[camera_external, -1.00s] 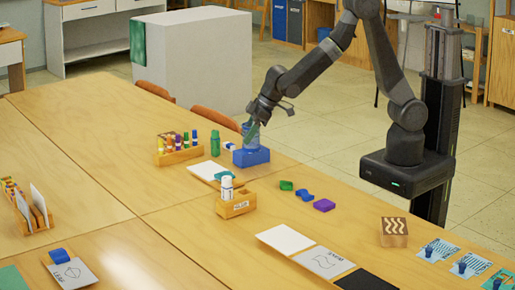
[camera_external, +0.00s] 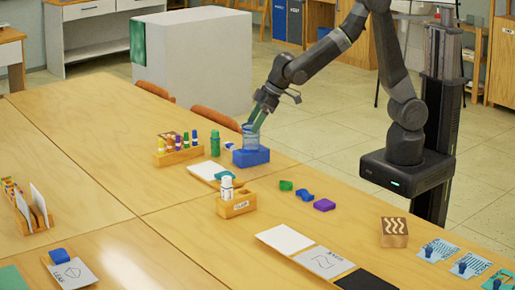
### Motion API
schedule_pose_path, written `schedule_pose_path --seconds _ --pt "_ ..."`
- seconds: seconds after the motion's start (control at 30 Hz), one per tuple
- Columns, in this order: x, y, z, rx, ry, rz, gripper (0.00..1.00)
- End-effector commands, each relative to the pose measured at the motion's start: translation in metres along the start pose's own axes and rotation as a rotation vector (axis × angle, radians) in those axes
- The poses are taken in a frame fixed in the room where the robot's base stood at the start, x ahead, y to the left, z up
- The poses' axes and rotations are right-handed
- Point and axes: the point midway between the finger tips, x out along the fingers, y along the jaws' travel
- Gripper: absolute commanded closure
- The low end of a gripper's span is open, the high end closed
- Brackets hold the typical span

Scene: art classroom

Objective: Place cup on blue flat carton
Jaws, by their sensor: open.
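The blue flat carton (camera_external: 251,157) lies on the wooden table near its far edge. A clear bluish cup (camera_external: 250,138) stands upright on top of the carton. My gripper (camera_external: 257,118) is open, pointing down just above the cup's rim and slightly to its right. Whether a fingertip still reaches inside the rim or touches it is too small to tell.
A wooden holder with markers (camera_external: 180,151) and a green bottle (camera_external: 215,143) stand left of the carton. A white pad (camera_external: 208,172) with a teal piece lies in front. A glue holder (camera_external: 236,205) is nearer. Coloured pieces (camera_external: 305,195) lie to the right. Bare table (camera_external: 120,140) extends left.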

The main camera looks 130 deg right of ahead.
Motion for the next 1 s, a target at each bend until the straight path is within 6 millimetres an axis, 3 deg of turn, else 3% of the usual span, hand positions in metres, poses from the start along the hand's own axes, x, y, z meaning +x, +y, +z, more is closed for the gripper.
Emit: schedule_pose_path --seconds 0.2,0.4,1.0 --pt "-0.042 0.0 0.0 -0.002 0.002 0.0 0.28" --pt "-0.065 0.0 0.0 -0.002 0.001 0.0 0.28" --pt "-0.072 0.0 0.001 -0.001 -0.001 0.0 0.28"
